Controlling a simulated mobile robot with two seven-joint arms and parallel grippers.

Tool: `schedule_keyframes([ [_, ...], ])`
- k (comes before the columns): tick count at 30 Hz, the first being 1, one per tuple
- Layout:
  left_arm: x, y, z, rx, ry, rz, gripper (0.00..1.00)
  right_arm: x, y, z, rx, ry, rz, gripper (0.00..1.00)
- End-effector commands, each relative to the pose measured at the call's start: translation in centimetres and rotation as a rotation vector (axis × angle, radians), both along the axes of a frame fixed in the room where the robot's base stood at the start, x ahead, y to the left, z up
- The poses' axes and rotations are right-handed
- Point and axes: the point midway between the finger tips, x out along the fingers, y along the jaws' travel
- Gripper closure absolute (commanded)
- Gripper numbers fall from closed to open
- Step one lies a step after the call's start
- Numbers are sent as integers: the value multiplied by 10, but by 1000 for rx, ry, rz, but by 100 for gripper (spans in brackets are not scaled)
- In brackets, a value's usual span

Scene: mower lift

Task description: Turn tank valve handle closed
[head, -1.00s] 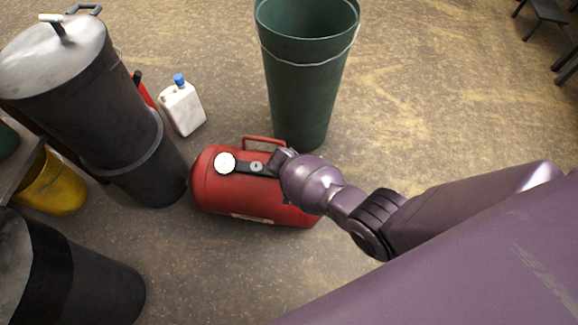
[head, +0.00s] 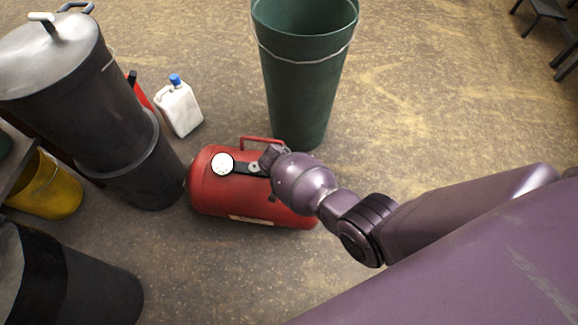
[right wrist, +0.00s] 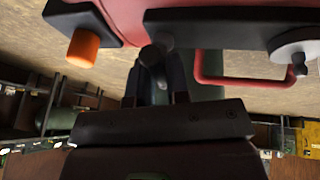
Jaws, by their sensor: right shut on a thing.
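The red tank (head: 225,197) lies on its side on the floor. A white round gauge (head: 222,163) and a dark top plate (head: 243,168) are on it. My right gripper (head: 266,158) is at the plate, right of the gauge, and partly hides the fittings there. In the right wrist view the tank (right wrist: 235,22) is at the top. The dark valve handle (right wrist: 151,56) is between the fingers of my right gripper (right wrist: 160,88), which is shut on it. An orange knob (right wrist: 83,47) is to its left and the gauge (right wrist: 300,47) to its right. My left gripper is out of view.
A green bin (head: 305,80) stands just behind the tank. A tall dark bin (head: 65,80) with a metal lid is at the left. A white jug (head: 180,108) with a blue cap stands behind the tank. Floor at the right back is open.

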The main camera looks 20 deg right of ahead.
Motion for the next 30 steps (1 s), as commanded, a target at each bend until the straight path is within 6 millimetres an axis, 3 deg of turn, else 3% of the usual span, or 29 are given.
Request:
schedule_keyframes([
  [3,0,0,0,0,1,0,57,-2,-4,-2,-7,6,-4,100],
  [4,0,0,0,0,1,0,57,-2,-4,-2,-6,6,-4,81],
  [8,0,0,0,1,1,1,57,-2,-4,-1,-4,5,-3,61],
  [19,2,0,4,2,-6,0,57,0,1,6,-1,-1,0,61],
  [30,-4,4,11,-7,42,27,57,-8,22,69,0,-13,-2,61],
])
